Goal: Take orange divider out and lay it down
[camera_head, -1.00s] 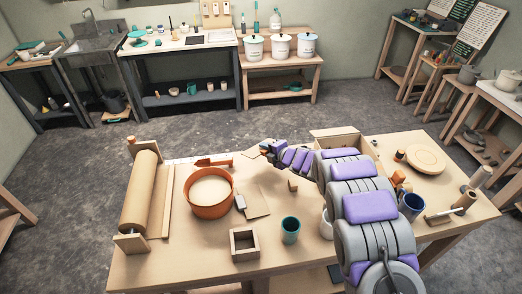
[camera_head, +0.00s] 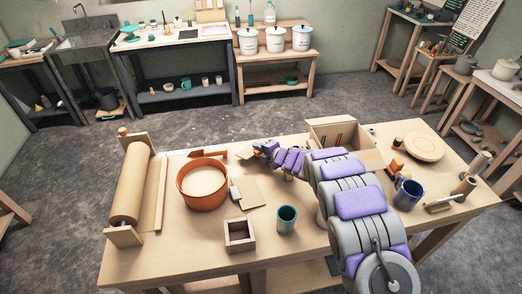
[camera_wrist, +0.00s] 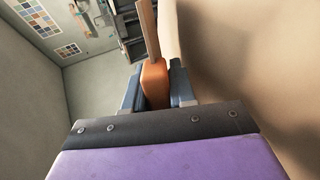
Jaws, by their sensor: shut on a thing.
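My gripper (camera_wrist: 156,90) is shut on an orange piece, the orange divider (camera_wrist: 154,82), in the wrist view. A narrow light-wood strip (camera_wrist: 148,28) extends from it away from the fingers. In the head view my gripper (camera_head: 258,147) points left above the far side of the table, beyond the bowl; the held piece is too small to make out there. An open wooden box (camera_head: 347,128) with dark upright slots or partitions inside stands at the far edge, right of my gripper and partly behind my arm.
An orange bowl (camera_head: 203,201) stands on the table (camera_head: 180,262), with a red-orange object (camera_head: 209,154) behind it. A square wooden frame (camera_head: 240,246), teal cup (camera_head: 287,226) and blue mug (camera_head: 408,200) stand nearer. A roller (camera_head: 132,185) is at left. The front-left tabletop is clear.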

